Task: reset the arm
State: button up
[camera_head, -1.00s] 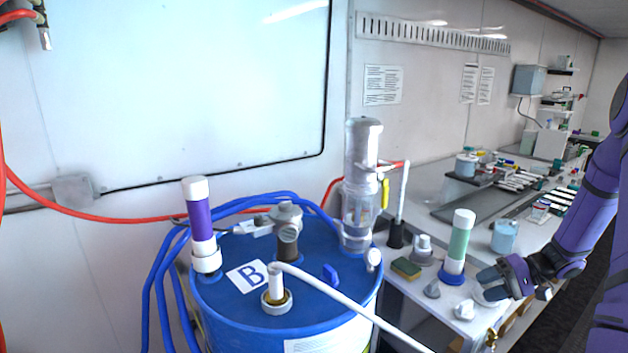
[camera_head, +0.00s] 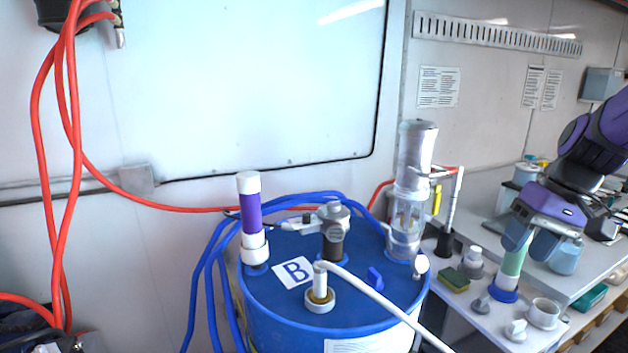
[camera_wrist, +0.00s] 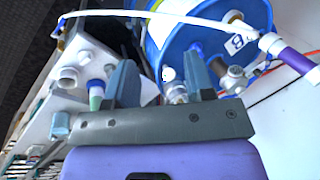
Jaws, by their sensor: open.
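My gripper (camera_head: 530,240) is at the right of the head view, above the side bench and in front of the green-banded tube (camera_head: 511,266). Its two fingers are apart and I see nothing held between them. In the wrist view my gripper (camera_wrist: 160,82) also shows spread fingers, with the blue drum (camera_wrist: 205,30) beyond them. My purple arm reaches in from the right edge.
A blue drum (camera_head: 262,290) marked B carries a purple-banded tube (camera_head: 250,212), a clear cylinder (camera_head: 409,190) and a white hose (camera_head: 385,316). The white bench (camera_head: 490,327) holds a sponge (camera_head: 454,280) and small white fittings. Red hoses (camera_head: 62,180) hang at left.

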jog(key=s+a+r+t+h, duration=0.2)
jog(key=s+r, duration=0.1)
jog(key=s, duration=0.3)
jog(key=s+a+r+t+h, duration=0.1)
jog(key=s+a+r+t, duration=0.1)
jog(key=s, duration=0.5)
notch_tip(320, 180, up, 3)
jog(key=shift+a+f+n+t+h, duration=0.2)
jog(key=shift+a+n+t+h, duration=0.2)
jog(key=shift+a, duration=0.4)
